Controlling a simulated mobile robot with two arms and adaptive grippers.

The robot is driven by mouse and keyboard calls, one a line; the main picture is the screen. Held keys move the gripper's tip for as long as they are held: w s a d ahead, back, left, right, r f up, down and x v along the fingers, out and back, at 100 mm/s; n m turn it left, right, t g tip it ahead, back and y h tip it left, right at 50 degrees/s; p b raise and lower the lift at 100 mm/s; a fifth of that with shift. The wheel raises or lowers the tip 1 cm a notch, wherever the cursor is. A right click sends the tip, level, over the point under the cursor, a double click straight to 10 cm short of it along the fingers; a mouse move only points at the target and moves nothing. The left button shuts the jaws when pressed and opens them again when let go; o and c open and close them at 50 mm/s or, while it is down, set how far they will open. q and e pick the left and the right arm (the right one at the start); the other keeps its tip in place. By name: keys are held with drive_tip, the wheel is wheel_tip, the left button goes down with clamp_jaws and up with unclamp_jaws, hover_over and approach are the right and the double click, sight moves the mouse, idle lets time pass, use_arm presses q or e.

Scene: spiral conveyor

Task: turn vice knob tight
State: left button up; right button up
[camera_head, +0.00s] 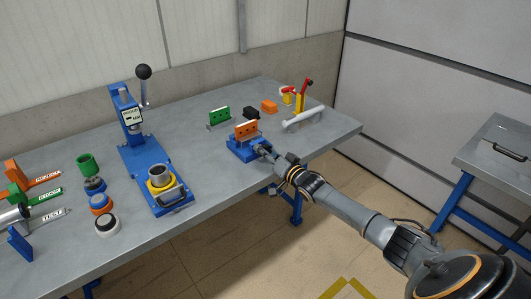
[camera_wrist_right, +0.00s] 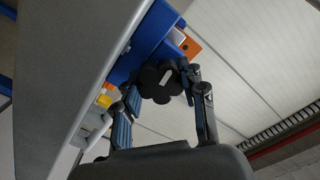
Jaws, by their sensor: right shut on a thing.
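The blue vice (camera_head: 240,150) stands near the front edge of the table, with an orange part (camera_head: 246,130) upright in its jaws. My right gripper (camera_head: 271,155) reaches it from the front right. In the right wrist view, the vice's dark lobed knob (camera_wrist_right: 162,84) sits between the two fingers of my right gripper (camera_wrist_right: 160,88), which is shut on it. The blue vice body (camera_wrist_right: 150,40) shows behind the knob. In the head view the knob is mostly hidden by the gripper. My left gripper is not in view.
A green part (camera_head: 219,116), a black block (camera_head: 251,112) and an orange block (camera_head: 269,106) are behind the vice. A white cylinder (camera_head: 303,117) lies to its right. A lever press (camera_head: 150,165) stands left. Bare tabletop (camera_head: 205,150) lies between press and vice.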

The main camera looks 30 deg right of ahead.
idle(0.3)
drive_tip(key=o, duration=1.2)
drive_tip(key=s, duration=0.8)
drive_tip(key=s+d, duration=0.1)
drive_tip(key=s, duration=0.3)
drive_tip(key=shift+f, duration=0.1)
